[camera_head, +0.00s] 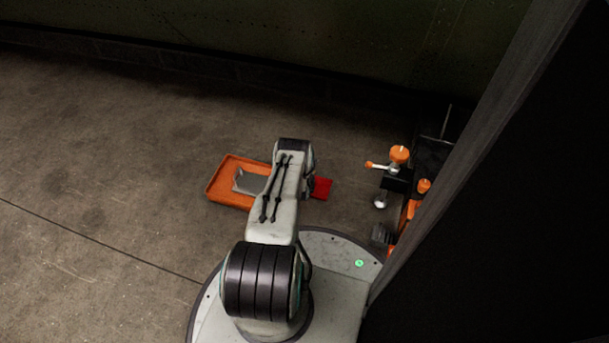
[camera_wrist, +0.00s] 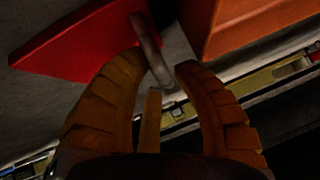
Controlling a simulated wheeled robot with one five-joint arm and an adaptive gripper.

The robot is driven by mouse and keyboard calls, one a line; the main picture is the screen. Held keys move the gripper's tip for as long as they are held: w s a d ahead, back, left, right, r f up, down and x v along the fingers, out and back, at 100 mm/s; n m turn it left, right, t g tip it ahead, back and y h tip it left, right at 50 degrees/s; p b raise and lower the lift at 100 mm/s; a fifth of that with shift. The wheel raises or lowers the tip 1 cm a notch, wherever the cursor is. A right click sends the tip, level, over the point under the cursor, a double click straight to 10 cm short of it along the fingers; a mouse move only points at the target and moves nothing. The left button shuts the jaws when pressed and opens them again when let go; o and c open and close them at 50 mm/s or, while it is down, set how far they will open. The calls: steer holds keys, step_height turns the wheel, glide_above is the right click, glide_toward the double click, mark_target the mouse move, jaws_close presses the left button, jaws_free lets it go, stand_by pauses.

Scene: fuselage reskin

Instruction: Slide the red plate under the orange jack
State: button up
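The red plate (camera_head: 321,188) lies on the floor just right of my arm's end in the head view, partly hidden by it. In the wrist view the red plate (camera_wrist: 85,45) fills the upper left, with a grey curved handle (camera_wrist: 150,45) at its right end. My gripper (camera_wrist: 163,68) has its fingers spread, with the handle between or just beyond the tips; contact is unclear. Orange-knobbed hardware (camera_head: 398,155), possibly the orange jack, stands to the right. An orange block-like surface (camera_wrist: 245,25) shows at the upper right of the wrist view; I cannot tell what it is.
An orange tray (camera_head: 223,185) with a grey piece (camera_head: 248,182) in it lies left of my arm. A dark panel (camera_head: 500,220) blocks the right side. A wall runs along the back. The floor at left is clear.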

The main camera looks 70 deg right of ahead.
jaws_close()
steer(key=shift+s, duration=0.1)
stand_by(0.4)
